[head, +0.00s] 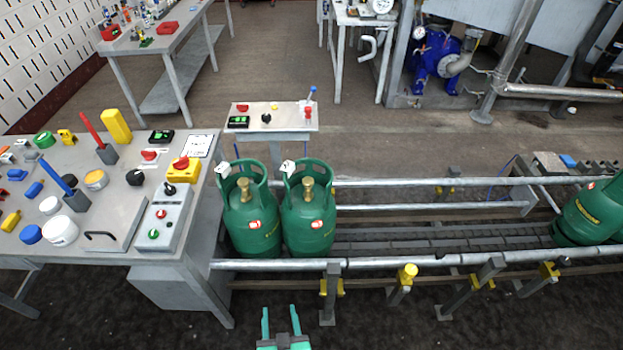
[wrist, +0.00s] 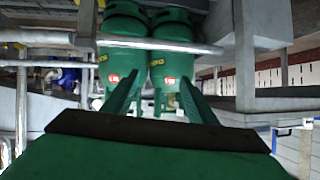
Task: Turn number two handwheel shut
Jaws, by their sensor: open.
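Two green gas cylinders stand upright side by side at the conveyor's left end, the left one (head: 250,222) and the right one (head: 308,225). Each has a brass valve inside its collar, the left valve (head: 244,190) and the right valve (head: 308,189). White tags hang on the collars, the left tag (head: 222,169) and the right tag (head: 288,167); their numbers are too small to read. My gripper (head: 280,312) is open and empty, low in front of the rail, apart from both cylinders. The wrist view, which looks upside down, shows the cylinders beyond the open fingers (wrist: 158,85).
A steel front rail (head: 400,260) with yellow-knobbed posts lies between my gripper and the cylinders. A cluttered workbench (head: 120,215) stands at left. A small control stand (head: 290,118) is behind the cylinders. Another green cylinder (head: 592,212) leans at the far right.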

